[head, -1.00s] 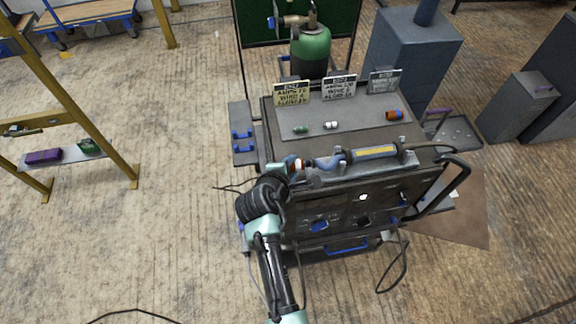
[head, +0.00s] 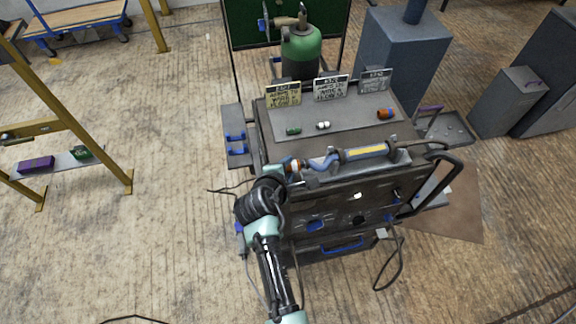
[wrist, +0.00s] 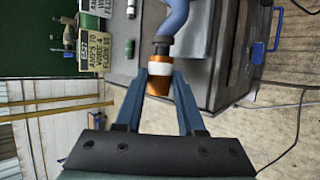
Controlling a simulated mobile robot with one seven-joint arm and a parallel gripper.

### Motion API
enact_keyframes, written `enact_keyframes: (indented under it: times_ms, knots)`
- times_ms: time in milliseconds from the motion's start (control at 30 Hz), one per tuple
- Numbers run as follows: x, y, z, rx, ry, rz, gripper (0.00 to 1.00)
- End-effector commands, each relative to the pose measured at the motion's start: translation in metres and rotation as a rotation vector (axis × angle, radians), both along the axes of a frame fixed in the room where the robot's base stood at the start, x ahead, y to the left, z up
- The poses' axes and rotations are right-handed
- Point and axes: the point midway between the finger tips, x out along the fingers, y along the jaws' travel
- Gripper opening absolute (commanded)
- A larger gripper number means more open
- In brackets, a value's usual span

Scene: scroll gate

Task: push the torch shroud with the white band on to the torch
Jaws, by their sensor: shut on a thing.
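The torch (head: 365,152) lies along the cart's near edge, with a yellow stripe on its handle and a curved blue-grey neck (wrist: 172,18) pointing left in the head view. My gripper (wrist: 160,88) is shut on the orange shroud with the white band (wrist: 159,84). The shroud also shows small in the head view (head: 292,165), at the neck's left end. In the wrist view its white-banded end is lined up with the neck, and a short dark and orange section shows between them. Whether the shroud is fully seated cannot be told.
On the cart's grey top (head: 345,115) lie a green piece (head: 293,130), a white piece (head: 323,125) and an orange-and-blue piece (head: 385,113). Several lettered cards (head: 331,87) stand behind them. A green cylinder (head: 301,52) stands behind the cart. A black handle (head: 445,185) sticks out right.

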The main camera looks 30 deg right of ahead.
Motion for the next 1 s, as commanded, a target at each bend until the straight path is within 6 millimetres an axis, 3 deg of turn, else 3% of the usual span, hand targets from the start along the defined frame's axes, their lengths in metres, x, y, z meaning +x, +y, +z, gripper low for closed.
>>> enact_keyframes:
  times_ms: [1000]
  knots:
    - [-0.0022,-0.0085,0.0005,-0.001,-0.001,0.0,0.0]
